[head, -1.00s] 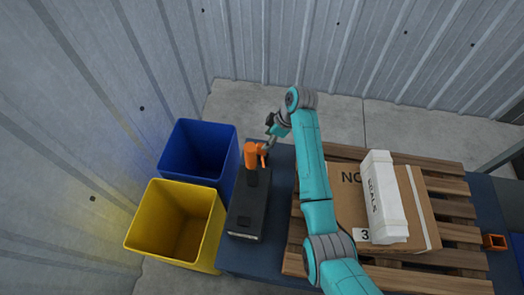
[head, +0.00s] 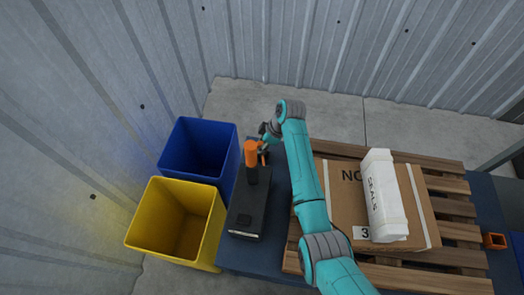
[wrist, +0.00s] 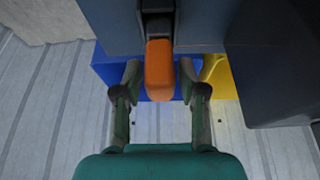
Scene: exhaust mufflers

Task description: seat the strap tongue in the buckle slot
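An orange piece (head: 251,153) stands at the top of a dark post on a long black block (head: 247,212), left of my arm. In the wrist view the orange piece (wrist: 159,70) hangs from a dark holder (wrist: 157,27) in the picture and lies between my fingers. My gripper (wrist: 159,72) is open around it, with a narrow gap showing on each side. In the head view my gripper (head: 264,150) is small and partly hidden beside the orange piece. I cannot tell the strap tongue from the buckle slot with certainty.
A blue bin (head: 168,168) and a yellow bin (head: 146,228) stand left of the black block. A cardboard box (head: 340,190) with a white SEALS package (head: 382,195) lies on a wooden pallet (head: 455,210) at right. A small orange frame (head: 494,241) is farther right.

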